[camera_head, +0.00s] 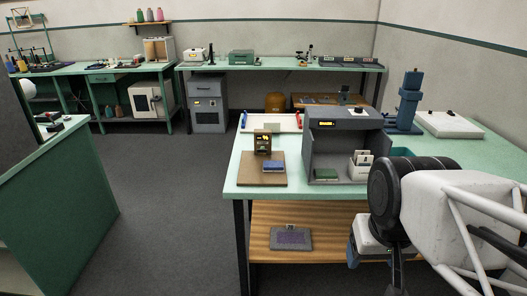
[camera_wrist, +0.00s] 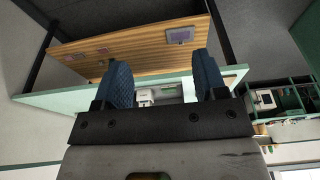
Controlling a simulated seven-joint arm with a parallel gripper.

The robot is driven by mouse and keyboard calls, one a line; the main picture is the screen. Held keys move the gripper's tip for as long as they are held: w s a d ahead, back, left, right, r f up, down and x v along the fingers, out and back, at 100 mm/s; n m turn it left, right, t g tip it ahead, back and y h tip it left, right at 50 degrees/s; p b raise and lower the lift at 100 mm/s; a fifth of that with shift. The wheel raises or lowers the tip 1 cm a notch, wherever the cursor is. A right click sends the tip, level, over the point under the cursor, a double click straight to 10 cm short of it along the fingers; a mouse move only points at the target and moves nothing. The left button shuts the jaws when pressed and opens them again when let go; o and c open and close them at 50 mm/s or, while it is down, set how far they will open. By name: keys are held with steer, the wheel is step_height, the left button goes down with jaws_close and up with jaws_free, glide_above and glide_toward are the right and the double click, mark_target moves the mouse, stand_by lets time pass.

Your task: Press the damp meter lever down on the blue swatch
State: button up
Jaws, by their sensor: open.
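A blue swatch (camera_head: 273,166) lies on a brown board (camera_head: 250,179) at the left of the green worktable. A small dark upright device with a yellow display, which looks like the damp meter (camera_head: 262,143), stands on the same board just behind the swatch. I cannot make out its lever at this size. My gripper (camera_wrist: 162,82) shows in the wrist view with its two blue ribbed fingers apart and nothing held between them. In the head view my arm is at the lower right, away from the swatch and the meter.
A grey booth (camera_head: 312,150) stands right of the board, with a green swatch (camera_head: 325,174) and a white card holder (camera_head: 359,167). A blue press-like stand (camera_head: 407,103) is behind.

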steer(key=shift+w+r, duration=0.3)
steer(key=shift+w, duration=0.1)
steer(key=c, duration=0.4)
steer(key=w+r, duration=0.1)
steer(key=w+n, duration=0.1)
steer(key=shift+w+a+r, duration=0.2)
steer(key=shift+w+r, duration=0.1)
steer(key=shift+r, duration=0.05)
jaws_close()
steer(key=w+a+r+n+g, duration=0.1)
steer(key=w+a+r+n, duration=0.15)
steer(key=w, duration=0.75)
steer(key=w+a+r+n+g, duration=0.1)
steer(key=w+a+r+n, duration=0.2)
steer(key=w, duration=0.7)
steer(key=w+a+r+n+g, duration=0.15)
steer(key=w+r, duration=0.25)
steer(key=w, duration=0.5)
steer(key=w+a+f+n+g, duration=0.1)
steer(key=w+a+f+n, duration=0.1)
steer(key=w, duration=0.8)
steer(key=w+a+f+n+g, duration=0.1)
steer(key=w+a+f+n, duration=0.2)
steer(key=w+a, duration=0.3)
steer(key=w+a+f+n+g, duration=0.2)
steer(key=w+a+n, duration=0.3)
steer(key=w, duration=1)
steer(key=shift+f, duration=0.6)
